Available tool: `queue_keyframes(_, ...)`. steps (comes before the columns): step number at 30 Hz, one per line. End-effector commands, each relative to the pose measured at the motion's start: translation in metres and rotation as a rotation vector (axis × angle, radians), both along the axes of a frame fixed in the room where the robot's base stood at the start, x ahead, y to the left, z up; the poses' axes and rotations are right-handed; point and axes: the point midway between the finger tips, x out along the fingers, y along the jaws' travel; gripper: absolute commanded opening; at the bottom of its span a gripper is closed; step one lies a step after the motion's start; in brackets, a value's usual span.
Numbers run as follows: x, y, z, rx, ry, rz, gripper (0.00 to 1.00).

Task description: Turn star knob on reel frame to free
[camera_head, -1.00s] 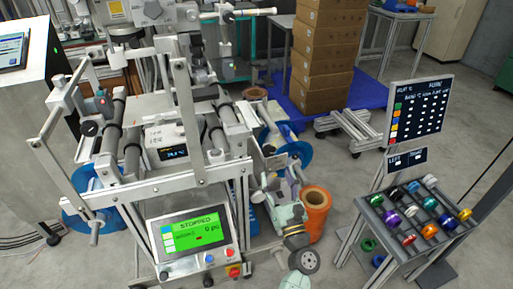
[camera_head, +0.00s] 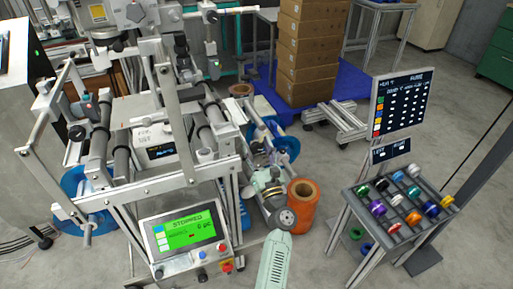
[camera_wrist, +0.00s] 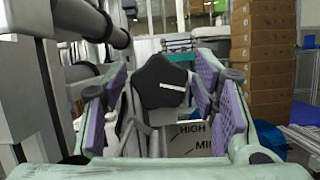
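The black star knob (camera_wrist: 162,82) with a white pointer line is in the middle of the wrist view. It sits on the reel frame above a plate (camera_wrist: 195,138) lettered "HIGH" and, partly cut off, "MI". My gripper (camera_wrist: 161,80) is open, with purple finger pads to the left and right of the knob. Gaps show between the pads and the knob, so I see no contact. In the head view my gripper (camera_head: 262,180) is at the right side of the reel frame (camera_head: 150,185). The knob cannot be made out there.
Dark rollers (camera_wrist: 85,18) of the frame run close at the upper left of the wrist view. An orange roll (camera_head: 302,207) stands right of my arm. A control screen (camera_head: 183,232) reads "STOPPED". A rack of coloured spools (camera_head: 352,203) stands at the right, with open floor between.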

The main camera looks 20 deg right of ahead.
Motion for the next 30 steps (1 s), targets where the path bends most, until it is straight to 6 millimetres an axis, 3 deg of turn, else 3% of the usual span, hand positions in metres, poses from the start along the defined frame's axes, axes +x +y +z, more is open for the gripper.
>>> queue_keyframes(19,-0.0003,0.0000,-0.0001,0.000,0.000,0.000,0.08)
queue_keyframes(23,-0.0003,-0.0003,-0.0023,-0.030,-0.002,0.000,0.08)
queue_keyframes(30,-0.0001,0.0000,-0.0033,-0.240,-0.010,0.001,0.08)
